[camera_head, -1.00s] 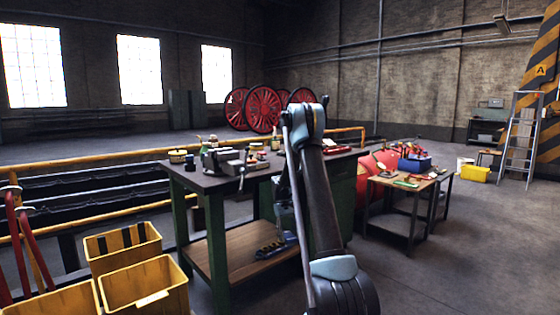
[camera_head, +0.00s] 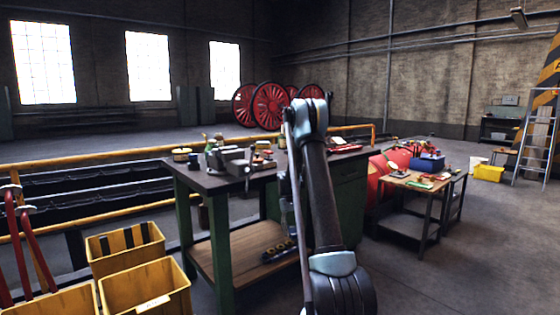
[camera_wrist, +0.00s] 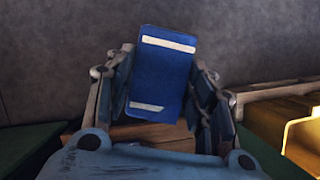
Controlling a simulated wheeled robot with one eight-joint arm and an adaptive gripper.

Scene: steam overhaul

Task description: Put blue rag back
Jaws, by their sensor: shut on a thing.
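In the wrist view my gripper (camera_wrist: 163,85) is shut on the blue rag (camera_wrist: 163,70), a flat blue rectangle with a pale band near its top and another near its bottom. The rag stands up between the two fingers, slightly tilted. In the head view my arm hides the gripper, and I cannot make out the rag there. The dark-topped workbench (camera_head: 192,174) with green legs stands right in front, behind my arm. Its lower wooden shelf (camera_head: 232,262) holds a dark row of small items (camera_head: 278,250).
Yellow crates (camera_head: 150,290) stand at the lower left beside red-handled tools (camera_head: 20,240). A vise (camera_head: 235,160) and small items crowd the bench top. The floor at the right (camera_head: 480,260) is clear.

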